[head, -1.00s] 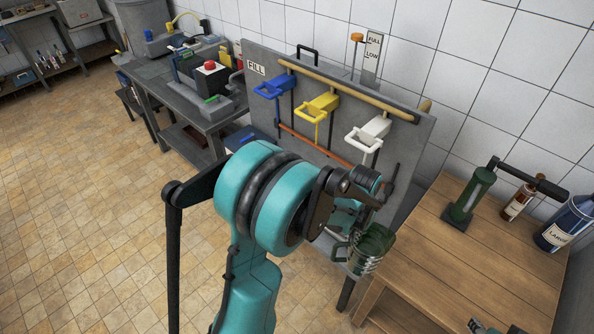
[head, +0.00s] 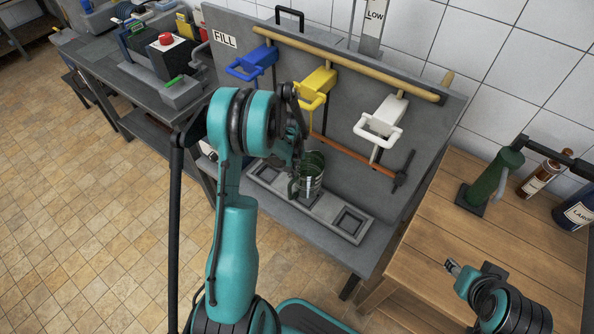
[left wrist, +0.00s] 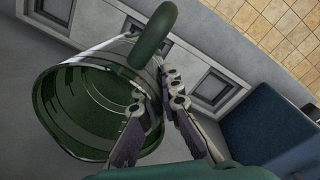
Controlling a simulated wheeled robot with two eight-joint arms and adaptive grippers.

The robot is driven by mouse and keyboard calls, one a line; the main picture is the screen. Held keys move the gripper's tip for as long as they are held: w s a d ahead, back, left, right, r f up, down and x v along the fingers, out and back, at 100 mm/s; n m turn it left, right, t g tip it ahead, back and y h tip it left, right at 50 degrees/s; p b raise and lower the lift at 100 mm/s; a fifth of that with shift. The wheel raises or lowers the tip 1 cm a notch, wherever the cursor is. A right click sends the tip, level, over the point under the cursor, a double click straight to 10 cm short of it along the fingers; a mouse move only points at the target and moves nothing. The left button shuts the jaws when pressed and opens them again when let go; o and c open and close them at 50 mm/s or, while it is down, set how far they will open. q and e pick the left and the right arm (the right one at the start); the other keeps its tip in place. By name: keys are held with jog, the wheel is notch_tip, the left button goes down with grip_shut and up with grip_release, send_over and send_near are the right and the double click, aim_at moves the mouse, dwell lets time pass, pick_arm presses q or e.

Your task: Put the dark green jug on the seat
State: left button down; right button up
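The dark green jug (head: 312,180) hangs upright or nearly so over the middle of a grey strip (head: 328,209) with square recessed seats. The jug hides the middle seat; whether it touches the strip I cannot tell. My left gripper (head: 298,166) is shut on the jug's handle side. In the left wrist view the open-topped jug (left wrist: 85,105) lies left of the fingers (left wrist: 165,112), its thick handle (left wrist: 152,38) by the fingertips. A square seat (left wrist: 210,88) shows empty beyond them. My right gripper (head: 453,267) is over the wooden table, its opening unclear.
A grey panel marked FILL carries blue (head: 252,62), yellow (head: 318,85) and white (head: 380,125) taps above the strip. A wooden table (head: 490,240) at right holds a green pump-like device (head: 492,182) and bottles (head: 545,178). A cluttered bench (head: 140,85) stands left.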

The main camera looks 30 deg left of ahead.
pick_arm(q)
jog(key=shift+r, duration=0.1)
jog(key=shift+f+b, duration=0.25)
jog(key=shift+b, duration=0.1)
notch_tip(320, 180, down, 3)
jog(key=shift+b, duration=1.25)
jog(key=shift+f+b, duration=0.4)
jog(key=shift+f, duration=0.75)
jog(key=shift+f, duration=0.2)
jog(key=shift+r+p, duration=1.2)
jog(key=shift+r, duration=0.85)
